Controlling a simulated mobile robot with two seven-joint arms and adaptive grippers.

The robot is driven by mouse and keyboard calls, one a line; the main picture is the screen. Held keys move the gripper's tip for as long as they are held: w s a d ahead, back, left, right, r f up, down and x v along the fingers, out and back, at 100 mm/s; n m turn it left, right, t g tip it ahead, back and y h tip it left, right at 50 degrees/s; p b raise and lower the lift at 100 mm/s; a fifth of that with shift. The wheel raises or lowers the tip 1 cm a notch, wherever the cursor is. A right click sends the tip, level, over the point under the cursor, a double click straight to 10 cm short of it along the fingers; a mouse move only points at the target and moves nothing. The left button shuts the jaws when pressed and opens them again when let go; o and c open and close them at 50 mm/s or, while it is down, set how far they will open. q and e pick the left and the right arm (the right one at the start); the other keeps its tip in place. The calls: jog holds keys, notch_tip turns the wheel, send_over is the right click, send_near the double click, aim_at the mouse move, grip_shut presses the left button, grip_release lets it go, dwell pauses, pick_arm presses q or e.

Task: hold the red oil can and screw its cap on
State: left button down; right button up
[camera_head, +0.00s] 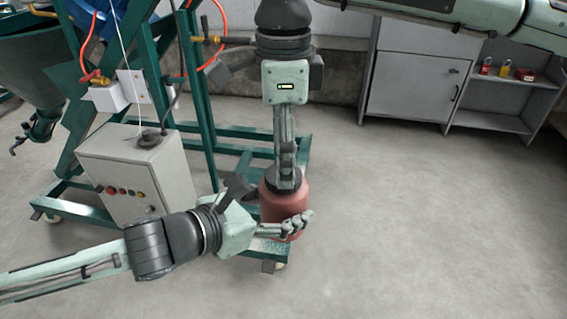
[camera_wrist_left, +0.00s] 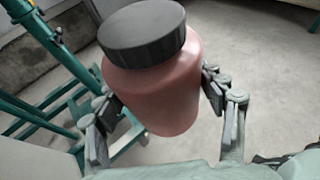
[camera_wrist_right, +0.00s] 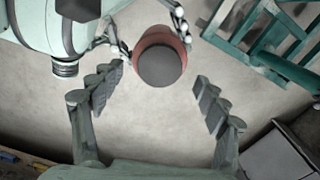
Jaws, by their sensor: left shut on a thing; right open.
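The red oil can (camera_head: 283,208) is upright in the head view, in front of the green frame. Its black cap (camera_wrist_left: 142,33) sits on top of the can in the left wrist view; how tightly it is seated I cannot tell. My left gripper (camera_head: 296,226) is shut around the can's body from the left, with fingers on both sides in the left wrist view. My right gripper (camera_wrist_right: 160,82) points down from above. Its fingers are open and apart from the cap (camera_wrist_right: 160,66), which shows between and beyond them. In the head view its fingers partly hide the cap.
A grey control box (camera_head: 135,172) with buttons stands left of the can. The green frame (camera_head: 215,140) with orange hoses is behind it. Grey cabinets (camera_head: 415,75) stand at the back right. The floor (camera_head: 430,220) to the right is clear.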

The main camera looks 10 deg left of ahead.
notch_tip(320, 180, up, 9)
dwell(0.3)
jog(key=shift+r, duration=0.1)
dwell(0.4)
